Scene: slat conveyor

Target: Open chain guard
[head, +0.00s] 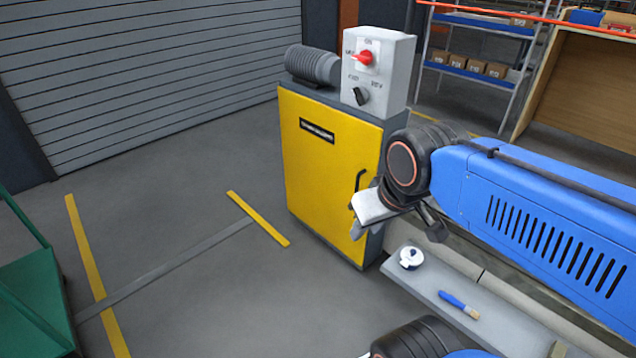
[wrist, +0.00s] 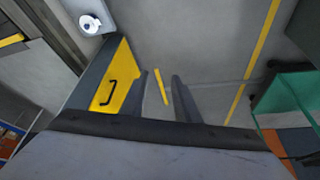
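The chain guard (head: 318,165) is a yellow door on the front of a grey cabinet. It looks shut, flush with the cabinet. Its black bar handle (head: 360,183) is near the right edge, partly behind my gripper in the head view. In the wrist view the yellow guard (wrist: 122,78) and its handle (wrist: 108,92) are left of the fingers. My gripper (head: 356,218) is in front of the lower right of the door. In the wrist view the gripper (wrist: 162,78) shows two dark fingers apart with nothing between them. The handle is outside the fingers.
A control box (head: 378,70) with red and black knobs and a ribbed motor (head: 313,65) sit on the cabinet. A grey ledge (head: 500,318) at right holds a white roll (head: 411,258) and a brush (head: 458,304). The floor left of the cabinet is free.

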